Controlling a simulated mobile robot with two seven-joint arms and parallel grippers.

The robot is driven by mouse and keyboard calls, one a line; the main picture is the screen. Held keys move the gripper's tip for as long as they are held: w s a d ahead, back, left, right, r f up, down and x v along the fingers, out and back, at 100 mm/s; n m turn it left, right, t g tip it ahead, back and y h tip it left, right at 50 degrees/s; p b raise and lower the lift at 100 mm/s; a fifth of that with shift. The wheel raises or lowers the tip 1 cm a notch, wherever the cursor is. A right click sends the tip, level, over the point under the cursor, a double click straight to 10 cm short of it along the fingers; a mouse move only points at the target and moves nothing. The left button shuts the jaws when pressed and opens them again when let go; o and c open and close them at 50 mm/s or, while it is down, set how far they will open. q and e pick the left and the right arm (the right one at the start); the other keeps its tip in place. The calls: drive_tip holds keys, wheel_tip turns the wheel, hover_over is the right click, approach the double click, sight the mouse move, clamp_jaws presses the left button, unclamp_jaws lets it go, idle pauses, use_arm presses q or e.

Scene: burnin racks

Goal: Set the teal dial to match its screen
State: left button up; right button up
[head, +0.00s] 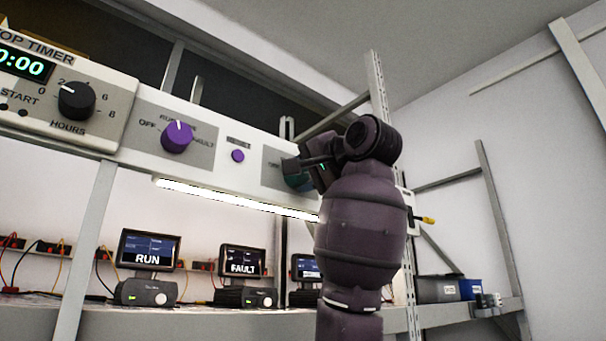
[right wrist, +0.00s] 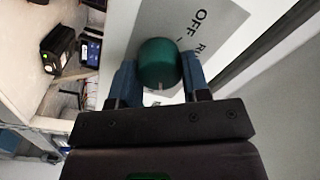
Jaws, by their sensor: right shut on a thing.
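The teal dial (head: 296,181) is on the white panel at the right end of the row, mostly hidden behind my right gripper (head: 308,166). In the right wrist view the teal dial (right wrist: 160,60) sits between the two blue fingers of my right gripper (right wrist: 160,78), which is shut on it. A short pale pointer mark shows on the dial's rim on the side toward the gripper body. "OFF" and the start of another label show beside the dial. Below it stands a screen (head: 306,266), partly hidden by my right arm, its large word unreadable. My left gripper is not in view.
A purple dial (head: 177,137), a purple button (head: 238,156) and a black timer dial (head: 76,101) are further left on the panel. Screens reading RUN (head: 149,248) and FAULT (head: 243,260) stand on the shelf below. Bins (head: 438,289) sit at the right.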

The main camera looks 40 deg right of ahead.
drive_tip(key=shift+m, duration=0.3)
drive_tip(key=o, duration=0.9)
drive_tip(key=shift+s, duration=0.1)
drive_tip(key=s+b, duration=0.1)
drive_tip(key=s, duration=0.2)
drive_tip(key=s+b, duration=0.1)
drive_tip(key=s, duration=0.3)
drive_tip(key=s+d, duration=0.1)
drive_tip(key=s, duration=0.2)
drive_tip(key=shift+s+f+b, duration=0.25)
drive_tip(key=shift+s+b, duration=0.05)
drive_tip(key=shift+b, duration=0.1)
